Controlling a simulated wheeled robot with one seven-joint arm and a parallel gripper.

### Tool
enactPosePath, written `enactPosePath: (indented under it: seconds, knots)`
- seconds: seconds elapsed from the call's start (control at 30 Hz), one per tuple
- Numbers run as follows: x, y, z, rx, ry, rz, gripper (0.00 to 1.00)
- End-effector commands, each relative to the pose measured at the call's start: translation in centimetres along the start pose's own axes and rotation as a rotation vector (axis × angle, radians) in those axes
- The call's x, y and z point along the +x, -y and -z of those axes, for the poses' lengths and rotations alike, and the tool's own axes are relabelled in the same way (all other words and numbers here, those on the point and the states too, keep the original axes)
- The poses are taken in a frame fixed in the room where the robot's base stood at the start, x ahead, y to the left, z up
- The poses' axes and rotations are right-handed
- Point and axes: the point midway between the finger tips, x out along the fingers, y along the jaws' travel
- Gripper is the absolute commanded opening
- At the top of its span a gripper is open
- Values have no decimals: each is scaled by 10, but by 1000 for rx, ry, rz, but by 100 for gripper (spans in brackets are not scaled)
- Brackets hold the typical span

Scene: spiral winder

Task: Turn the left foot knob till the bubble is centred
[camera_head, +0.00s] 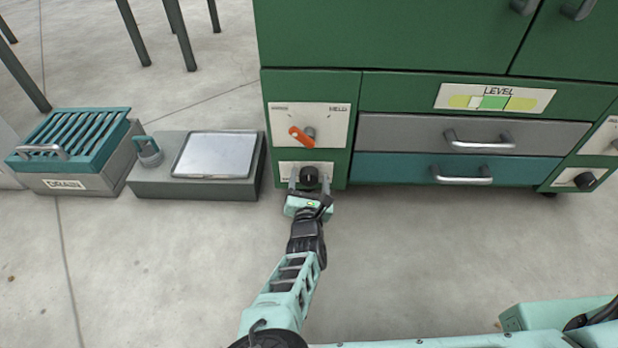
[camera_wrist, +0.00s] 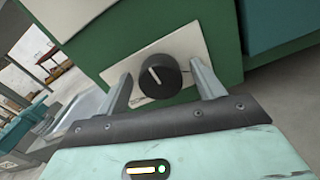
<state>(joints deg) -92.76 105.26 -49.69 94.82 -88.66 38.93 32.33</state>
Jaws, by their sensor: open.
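The left foot knob (camera_head: 310,175) is a black round knob on a pale plate at the bottom of the green cabinet's left column. In the wrist view the knob (camera_wrist: 160,76) shows a white pointer line tilted up and slightly left. My gripper (camera_head: 310,184) is open, one finger on each side of the knob, with visible gaps in the wrist view (camera_wrist: 160,72). The level (camera_head: 522,103) is a yellow-green strip with a green middle zone on the LEVEL plate. A pale patch, seemingly the bubble (camera_head: 475,102), lies left of that zone.
Above the knob is a MELD plate (camera_head: 337,125) with an orange lever (camera_head: 301,137). A right foot knob (camera_head: 585,180) sits at the far right. A grey block with a metal plate (camera_head: 215,155) and a DRAIN box (camera_head: 90,181) stand left. Floor in front is mostly clear.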

Motion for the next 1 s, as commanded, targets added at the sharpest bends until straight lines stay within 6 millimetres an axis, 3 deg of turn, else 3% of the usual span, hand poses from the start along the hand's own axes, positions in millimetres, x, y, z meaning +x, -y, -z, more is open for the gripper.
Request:
enactPosePath:
  seconds: [0.13,0.3,0.67,1.0]
  knots:
    - [0,0,0,0,0,0,65]
    - [0,0,0,0,0,0,23]
    - [0,0,-2,-43,-2,1,23]
    - [0,-1,-4,-271,-4,2,23]
